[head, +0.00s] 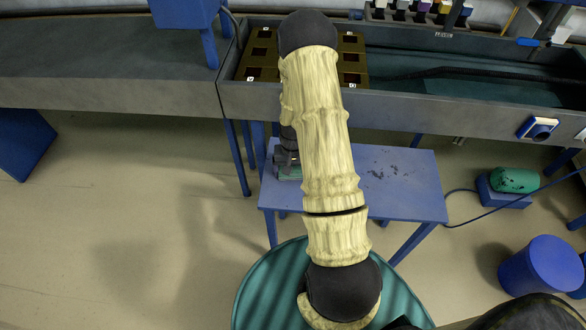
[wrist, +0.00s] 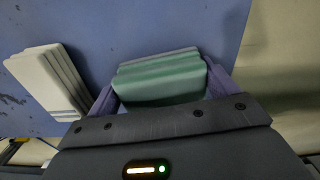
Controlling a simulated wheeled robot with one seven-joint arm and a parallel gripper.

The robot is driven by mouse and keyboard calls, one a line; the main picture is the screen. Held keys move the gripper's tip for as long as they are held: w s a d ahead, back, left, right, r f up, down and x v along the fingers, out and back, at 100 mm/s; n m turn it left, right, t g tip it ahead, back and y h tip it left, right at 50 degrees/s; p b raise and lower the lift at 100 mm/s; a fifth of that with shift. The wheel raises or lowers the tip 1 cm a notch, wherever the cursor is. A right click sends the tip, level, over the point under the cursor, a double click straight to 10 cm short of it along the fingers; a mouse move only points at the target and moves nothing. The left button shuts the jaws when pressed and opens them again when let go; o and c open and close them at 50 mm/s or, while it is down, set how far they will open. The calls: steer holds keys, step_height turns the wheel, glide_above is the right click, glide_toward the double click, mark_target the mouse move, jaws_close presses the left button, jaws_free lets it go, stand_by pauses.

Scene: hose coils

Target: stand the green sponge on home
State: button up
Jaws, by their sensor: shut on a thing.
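The green sponge (wrist: 162,82) is between the two purple fingers of my gripper (wrist: 163,78) in the wrist view, and the gripper is shut on it. Pale grey-green layered edges show just beyond the sponge. I cannot tell whether they belong to it or to things under it. In the head view my gripper (head: 287,158) is over the left part of the small blue table (head: 410,190). A bit of green (head: 290,173) shows below it there, mostly hidden by my arm. I cannot make out which place is home.
A stack of white slabs (wrist: 48,80) lies left of the sponge in the wrist view. A long grey trough (head: 430,100) behind the table holds brown trays (head: 262,48) with square openings. A blue stool (head: 540,268) and a green cylinder (head: 514,180) stand at right.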

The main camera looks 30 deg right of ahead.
steer(key=shift+f, duration=0.15)
steer(key=o, duration=0.7)
stand_by(0.3)
steer(key=shift+r+p, duration=3.15)
steer(key=shift+r, duration=0.9)
step_height(320, 180, up, 17)
steer(key=shift+r, duration=0.2)
